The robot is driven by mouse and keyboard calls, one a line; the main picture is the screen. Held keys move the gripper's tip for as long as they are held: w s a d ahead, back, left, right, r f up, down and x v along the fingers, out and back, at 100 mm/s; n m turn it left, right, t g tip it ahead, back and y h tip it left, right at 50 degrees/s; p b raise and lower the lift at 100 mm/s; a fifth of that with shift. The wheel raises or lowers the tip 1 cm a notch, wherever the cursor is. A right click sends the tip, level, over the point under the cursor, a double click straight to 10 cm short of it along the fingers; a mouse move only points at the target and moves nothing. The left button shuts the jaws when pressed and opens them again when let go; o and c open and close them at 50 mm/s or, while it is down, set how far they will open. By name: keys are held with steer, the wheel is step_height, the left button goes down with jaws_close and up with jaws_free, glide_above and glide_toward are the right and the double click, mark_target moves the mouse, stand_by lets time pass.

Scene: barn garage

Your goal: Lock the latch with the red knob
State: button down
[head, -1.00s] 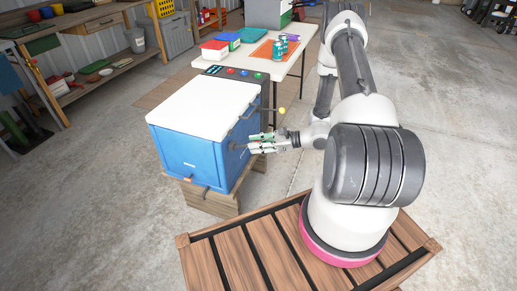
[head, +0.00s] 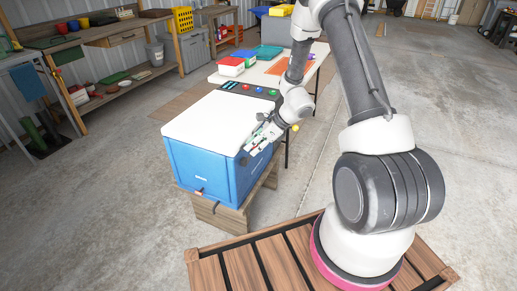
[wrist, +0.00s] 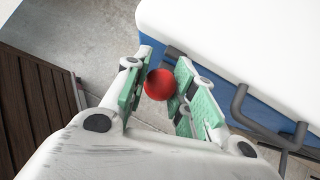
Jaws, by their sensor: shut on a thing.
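The blue cooler box (head: 205,173) with a white lid (head: 222,119) stands on a wooden stand. My gripper (head: 257,138) is at the box's right side, near the lid edge, angled down to the left. In the wrist view the red knob (wrist: 160,84) sits between the green-padded fingers of my gripper (wrist: 159,90), which are shut on it. A short dark latch piece (wrist: 174,53) shows beside the knob against the blue wall. In the head view the red knob is hidden by the fingers.
A dark bent bar (wrist: 240,103) runs along the box side, right of the fingers. Behind the box is a white table (head: 262,74) with coloured boxes and a panel of buttons (head: 250,90). A workbench (head: 110,35) stands at the back left. Concrete floor is open at right.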

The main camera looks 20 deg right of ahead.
steer(key=shift+w+a+r, duration=0.15)
steer(key=shift+w+a, duration=0.15)
steer(key=shift+a, duration=0.05)
stand_by(0.3)
steer(key=c, duration=1.1)
jaws_free()
steer(key=shift+c, duration=0.2)
steer(key=v, duration=1.2)
